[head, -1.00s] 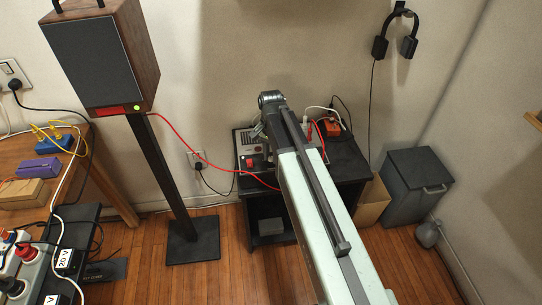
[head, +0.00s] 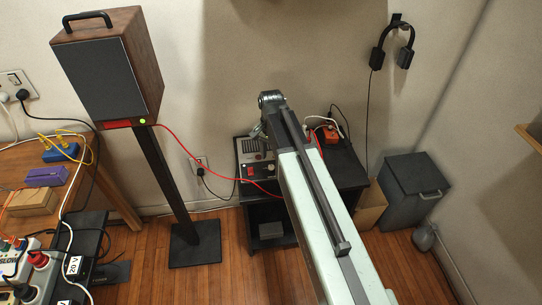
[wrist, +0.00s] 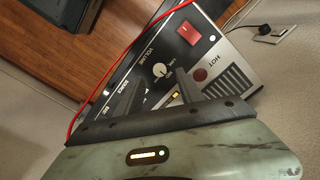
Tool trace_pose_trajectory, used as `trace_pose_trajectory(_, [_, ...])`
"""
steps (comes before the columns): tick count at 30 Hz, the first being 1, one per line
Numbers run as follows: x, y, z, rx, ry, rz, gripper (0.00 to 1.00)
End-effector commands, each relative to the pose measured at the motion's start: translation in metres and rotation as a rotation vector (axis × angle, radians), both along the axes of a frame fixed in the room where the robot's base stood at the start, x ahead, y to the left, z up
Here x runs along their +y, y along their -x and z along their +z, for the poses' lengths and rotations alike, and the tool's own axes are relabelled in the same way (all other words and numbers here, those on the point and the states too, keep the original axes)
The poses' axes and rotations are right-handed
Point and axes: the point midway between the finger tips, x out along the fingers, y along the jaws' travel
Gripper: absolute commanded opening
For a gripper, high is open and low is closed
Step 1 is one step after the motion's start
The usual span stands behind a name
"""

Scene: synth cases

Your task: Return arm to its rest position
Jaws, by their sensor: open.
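My arm (head: 318,215) reaches out over the low black table, with its jointed end in front of a control box. My gripper (wrist: 157,88) is open in the wrist view, its two dark fingers apart with nothing seen between them. The same box shows in the head view (head: 256,172). In the head view the fingers are mostly hidden by the arm's end. I cannot tell whether they touch the box.
A wooden speaker (head: 102,70) on a black stand (head: 168,185) is left of the arm. A red cable (head: 195,160) runs from it to the box. A grey bin (head: 400,203) stands right, below hanging headphones (head: 392,45). Cluttered tables fill the left.

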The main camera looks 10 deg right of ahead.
Motion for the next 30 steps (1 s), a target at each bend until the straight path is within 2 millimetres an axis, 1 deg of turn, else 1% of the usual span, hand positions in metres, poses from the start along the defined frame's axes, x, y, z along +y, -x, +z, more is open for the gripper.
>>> trace_pose_trajectory(1, [0.0, 0.0, 0.02, 0.0, 0.0, 0.0, 0.45])
trace_pose_trajectory(4, [0.0, 0.0, 0.03, 0.0, 0.0, 0.0, 0.45])
trace_pose_trajectory(20, [0.0, 0.0, 0.03, 0.0, 0.0, 0.0, 0.45])
trace_pose_trajectory(23, [-0.004, 0.0, 0.043, 0.0, 0.0, -0.006, 0.45])
trace_pose_trajectory(24, [-0.008, 0.004, 0.053, 0.0, 0.0, -0.012, 0.45])
trace_pose_trajectory(26, [-0.016, 0.024, 0.07, 0.0, 0.0, -0.018, 0.45])
trace_pose_trajectory(27, [-0.021, 0.041, 0.08, 0.0, 0.0, 0.005, 0.45])
trace_pose_trajectory(28, [-0.024, 0.053, 0.086, 0.0, 0.0, 0.042, 0.45])
trace_pose_trajectory(30, [-0.03, 0.081, 0.096, 0.0, 0.0, 0.168, 0.45])
